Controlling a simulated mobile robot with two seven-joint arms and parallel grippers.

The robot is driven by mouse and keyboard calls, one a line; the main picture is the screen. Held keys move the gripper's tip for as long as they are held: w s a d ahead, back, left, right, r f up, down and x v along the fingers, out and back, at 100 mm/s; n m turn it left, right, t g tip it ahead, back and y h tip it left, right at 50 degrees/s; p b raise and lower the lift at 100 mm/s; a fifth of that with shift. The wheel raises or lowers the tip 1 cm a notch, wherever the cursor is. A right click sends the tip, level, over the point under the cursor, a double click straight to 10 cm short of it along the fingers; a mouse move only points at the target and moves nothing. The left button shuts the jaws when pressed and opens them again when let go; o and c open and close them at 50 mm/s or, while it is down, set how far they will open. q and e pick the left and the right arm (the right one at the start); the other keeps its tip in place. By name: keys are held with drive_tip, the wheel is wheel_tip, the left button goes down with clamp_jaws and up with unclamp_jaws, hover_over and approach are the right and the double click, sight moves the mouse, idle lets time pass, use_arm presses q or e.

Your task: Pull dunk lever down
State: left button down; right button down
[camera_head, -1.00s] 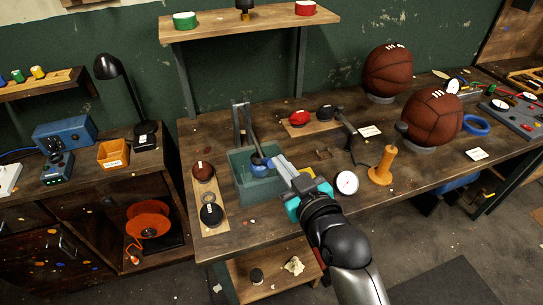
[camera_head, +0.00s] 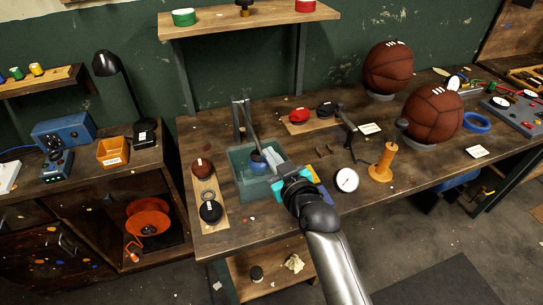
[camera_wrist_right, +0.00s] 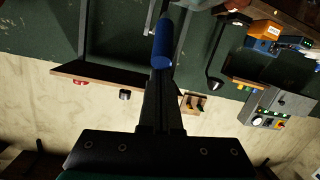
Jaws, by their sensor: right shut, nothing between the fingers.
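The dunk lever (camera_head: 249,128) is a thin grey arm slanting down from an upright frame at the back of a teal open tank (camera_head: 240,180). A blue cylinder (camera_head: 257,164) shows at its low end, over or in the tank; in the right wrist view a blue cylinder (camera_wrist_right: 162,45) lies just beyond my fingertips. My right gripper (camera_head: 270,155) is shut and empty, its tips at the tank beside the lever's low end. In the right wrist view its fingers (camera_wrist_right: 161,80) are together. I cannot tell whether they touch the cylinder. My left gripper is not in view.
A wooden strip with round leather pieces (camera_head: 203,190) lies left of the tank. A white dial (camera_head: 347,180) and an orange spool post (camera_head: 383,162) stand right of my arm. Two basketballs (camera_head: 433,112) sit further right. A shelf (camera_head: 250,22) hangs above.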

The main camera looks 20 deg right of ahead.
drive_tip(key=shift+f, duration=0.1)
